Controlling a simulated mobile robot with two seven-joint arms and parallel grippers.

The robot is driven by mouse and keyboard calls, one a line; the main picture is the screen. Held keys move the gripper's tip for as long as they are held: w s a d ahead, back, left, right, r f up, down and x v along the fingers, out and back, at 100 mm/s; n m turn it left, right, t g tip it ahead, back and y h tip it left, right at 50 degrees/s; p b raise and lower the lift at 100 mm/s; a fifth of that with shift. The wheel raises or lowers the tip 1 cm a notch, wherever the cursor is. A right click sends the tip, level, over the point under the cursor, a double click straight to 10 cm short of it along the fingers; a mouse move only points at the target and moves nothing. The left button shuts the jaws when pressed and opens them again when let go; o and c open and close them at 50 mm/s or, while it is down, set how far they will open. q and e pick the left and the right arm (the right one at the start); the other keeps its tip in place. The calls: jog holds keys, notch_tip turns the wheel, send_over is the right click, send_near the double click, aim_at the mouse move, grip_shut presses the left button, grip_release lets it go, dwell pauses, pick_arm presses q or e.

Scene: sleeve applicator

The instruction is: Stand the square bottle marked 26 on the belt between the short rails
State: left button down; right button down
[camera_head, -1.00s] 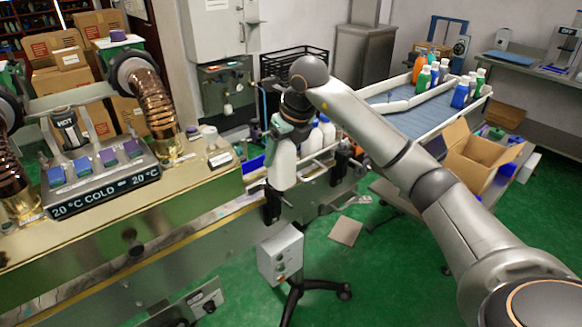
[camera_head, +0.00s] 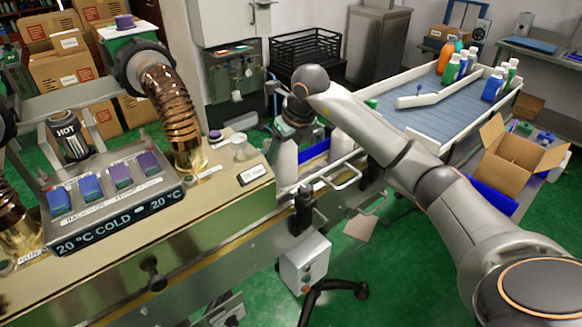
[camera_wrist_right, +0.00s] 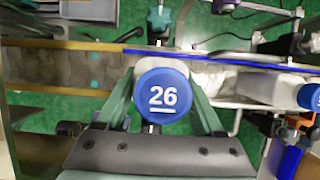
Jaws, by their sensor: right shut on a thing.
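My right gripper (camera_head: 297,122) is shut on a white bottle (camera_head: 284,158) and holds it upright at the belt line, by the end of the long machine. In the right wrist view its blue cap (camera_wrist_right: 162,95), marked 26, sits between the fingers. The bottle's lower part is hidden behind the near rail in the head view, so I cannot tell whether it touches the belt. White wire rail loops (camera_head: 340,178) stand to its right. The belt (camera_wrist_right: 60,70) shows brownish at left in the wrist view. My left gripper is not in view.
Another white bottle (camera_head: 341,144) stands right of the held one; its blue cap (camera_wrist_right: 313,97) shows at the wrist view's right edge. The machine's brass top (camera_head: 222,192) lies left. A blue table (camera_head: 440,108) with several coloured bottles and an open carton (camera_head: 512,158) are right.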

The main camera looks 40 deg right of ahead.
aim_at(291, 152)
jog(key=shift+f, duration=2.5)
jog(key=shift+f, duration=0.1)
grip_release()
jog(key=v, duration=1.2)
